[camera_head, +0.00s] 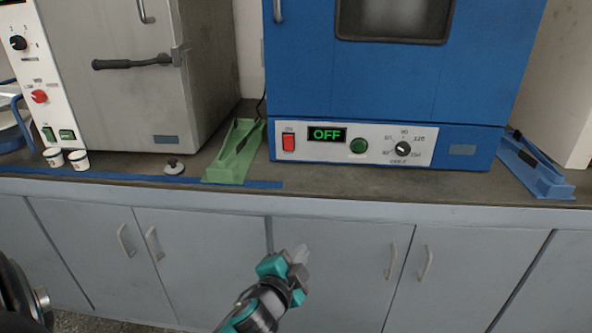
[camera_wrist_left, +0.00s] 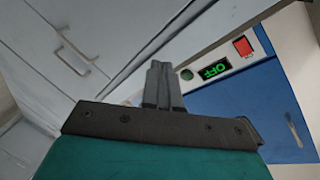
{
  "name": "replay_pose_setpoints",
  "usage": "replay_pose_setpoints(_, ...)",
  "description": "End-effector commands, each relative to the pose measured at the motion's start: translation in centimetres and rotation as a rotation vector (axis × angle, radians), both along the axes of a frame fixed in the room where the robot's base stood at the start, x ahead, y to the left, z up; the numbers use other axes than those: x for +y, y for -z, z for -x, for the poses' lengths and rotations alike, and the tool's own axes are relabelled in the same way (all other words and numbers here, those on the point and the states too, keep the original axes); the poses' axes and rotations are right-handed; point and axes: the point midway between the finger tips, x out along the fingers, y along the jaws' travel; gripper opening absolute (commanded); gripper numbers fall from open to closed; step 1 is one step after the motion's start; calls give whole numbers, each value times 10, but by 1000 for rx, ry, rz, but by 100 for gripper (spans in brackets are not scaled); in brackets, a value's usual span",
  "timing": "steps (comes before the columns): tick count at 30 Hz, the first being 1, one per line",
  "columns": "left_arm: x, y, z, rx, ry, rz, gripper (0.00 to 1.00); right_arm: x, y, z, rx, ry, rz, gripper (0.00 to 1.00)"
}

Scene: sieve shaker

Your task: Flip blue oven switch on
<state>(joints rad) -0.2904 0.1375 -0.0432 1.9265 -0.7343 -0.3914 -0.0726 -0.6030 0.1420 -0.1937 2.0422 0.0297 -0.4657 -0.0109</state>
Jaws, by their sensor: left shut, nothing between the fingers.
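The blue oven (camera_head: 390,80) stands on the counter, with a white control panel along its bottom front. Its red rocker switch (camera_head: 289,142) is at the panel's left end, beside a display (camera_head: 327,135) that reads OFF in green. In the left wrist view the red switch (camera_wrist_left: 243,47) and the OFF display (camera_wrist_left: 211,69) show at the upper right. My left gripper (camera_head: 300,254) is in front of the cabinet doors, below the counter edge and apart from the switch. Its fingers (camera_wrist_left: 162,84) are shut and empty. My right gripper is not in view.
A green holder (camera_head: 235,152) stands on the counter left of the oven, and a blue holder (camera_head: 535,165) on its right. A grey oven (camera_head: 110,70), small cups (camera_head: 78,160) and a small round knob-like object (camera_head: 174,167) are at the left. The counter before the switch is clear.

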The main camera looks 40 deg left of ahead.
Motion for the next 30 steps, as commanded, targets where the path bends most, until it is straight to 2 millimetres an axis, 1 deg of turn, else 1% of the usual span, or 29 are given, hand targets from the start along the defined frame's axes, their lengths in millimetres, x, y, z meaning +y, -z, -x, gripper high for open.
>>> replay_pose_setpoints(1,11,4,-13,-44,-23,-87,0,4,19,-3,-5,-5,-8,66)
replay_pose_setpoints(3,25,-7,-27,-94,-60,-208,0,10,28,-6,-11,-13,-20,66)
replay_pose_setpoints(6,44,-26,-42,-159,-122,-375,0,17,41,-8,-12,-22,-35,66)
replay_pose_setpoints(9,59,-45,-51,-213,-189,-522,0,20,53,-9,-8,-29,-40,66)
replay_pose_setpoints(12,70,-61,-55,-249,-249,-637,0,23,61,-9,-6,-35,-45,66)
replay_pose_setpoints(15,78,-74,-57,-274,-296,-718,0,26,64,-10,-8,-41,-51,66)
replay_pose_setpoints(19,82,-84,-58,-288,-328,-772,0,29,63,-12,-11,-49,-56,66)
replay_pose_setpoints(23,83,-88,-58,-291,-336,-787,0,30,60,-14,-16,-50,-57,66)
replay_pose_setpoints(30,83,-88,-58,-290,-334,-785,0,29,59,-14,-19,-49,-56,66)
